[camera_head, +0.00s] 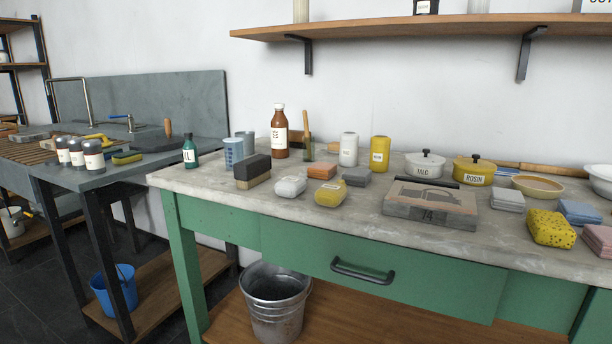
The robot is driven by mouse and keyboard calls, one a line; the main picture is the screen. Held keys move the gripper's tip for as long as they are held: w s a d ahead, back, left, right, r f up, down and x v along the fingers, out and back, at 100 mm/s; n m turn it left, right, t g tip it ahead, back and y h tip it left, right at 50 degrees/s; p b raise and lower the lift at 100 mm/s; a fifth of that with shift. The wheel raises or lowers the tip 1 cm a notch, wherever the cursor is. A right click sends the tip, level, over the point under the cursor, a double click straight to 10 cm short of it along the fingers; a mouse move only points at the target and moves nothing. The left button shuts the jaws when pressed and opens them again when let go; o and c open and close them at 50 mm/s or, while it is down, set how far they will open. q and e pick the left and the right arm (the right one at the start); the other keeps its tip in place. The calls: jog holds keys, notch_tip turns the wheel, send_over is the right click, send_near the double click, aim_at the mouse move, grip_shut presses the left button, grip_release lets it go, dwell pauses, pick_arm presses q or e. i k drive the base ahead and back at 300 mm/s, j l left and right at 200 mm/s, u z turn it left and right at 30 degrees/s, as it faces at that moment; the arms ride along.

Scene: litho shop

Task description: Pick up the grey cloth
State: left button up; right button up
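A folded grey cloth (508,201) lies on the right part of the stone-topped bench (330,222). It is a small layered stack, right of the flat stone slab marked 74 (430,214). A folded blue cloth (580,212) and a yellow speckled sponge (551,229) lie to its right. Neither of my grippers is in view.
A white talc pot (425,165), a yellow rosin pot (474,172) and a shallow bowl (537,187) stand behind the cloth. A pink folded cloth (598,241) is near the right edge. A wooden shelf (420,27) hangs above. Bare bench top shows in front of the cloth.

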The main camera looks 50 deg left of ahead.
aim_at(358, 177)
jog(key=u, duration=1.1)
